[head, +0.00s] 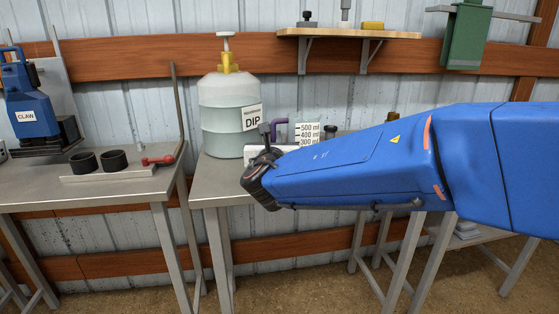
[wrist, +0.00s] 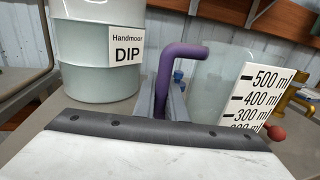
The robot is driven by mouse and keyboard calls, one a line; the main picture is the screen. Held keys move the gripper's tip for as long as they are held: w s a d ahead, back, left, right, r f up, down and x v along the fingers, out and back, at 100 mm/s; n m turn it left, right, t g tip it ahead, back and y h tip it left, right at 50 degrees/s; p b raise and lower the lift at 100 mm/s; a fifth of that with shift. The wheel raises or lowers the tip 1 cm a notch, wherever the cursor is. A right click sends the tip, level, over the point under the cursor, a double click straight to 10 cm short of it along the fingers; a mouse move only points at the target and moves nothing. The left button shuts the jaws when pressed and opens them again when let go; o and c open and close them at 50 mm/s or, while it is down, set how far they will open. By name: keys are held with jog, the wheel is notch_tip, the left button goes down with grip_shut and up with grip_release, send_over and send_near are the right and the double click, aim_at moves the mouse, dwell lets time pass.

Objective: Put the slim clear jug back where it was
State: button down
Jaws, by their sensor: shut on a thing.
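The slim clear jug has a purple handle (head: 279,128) and a white scale card (head: 307,132) marked in ml. It is at the middle bench, right of the DIP container. In the wrist view, the clear body (wrist: 212,78) stands behind the purple handle (wrist: 165,80). My gripper (wrist: 169,100) is shut on that handle, one finger on each side. In the head view my blue arm hides the lower jug and most of my gripper (head: 266,137). I cannot tell whether the jug's base touches the bench.
The big DIP container (head: 229,112) with a yellow pump stands close on the left. The left bench (head: 110,190) holds two black cups (head: 98,161), a red-knobbed lever (head: 158,161) and a blue CLAW unit (head: 27,105). A wooden shelf (head: 347,33) hangs above. A red knob (wrist: 275,132) shows near the card.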

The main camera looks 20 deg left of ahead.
jog(key=shift+f, duration=2.75)
jog(key=c, duration=1.8)
grip_release()
jog(key=v, duration=1.2)
jog(key=shift+r, duration=0.1)
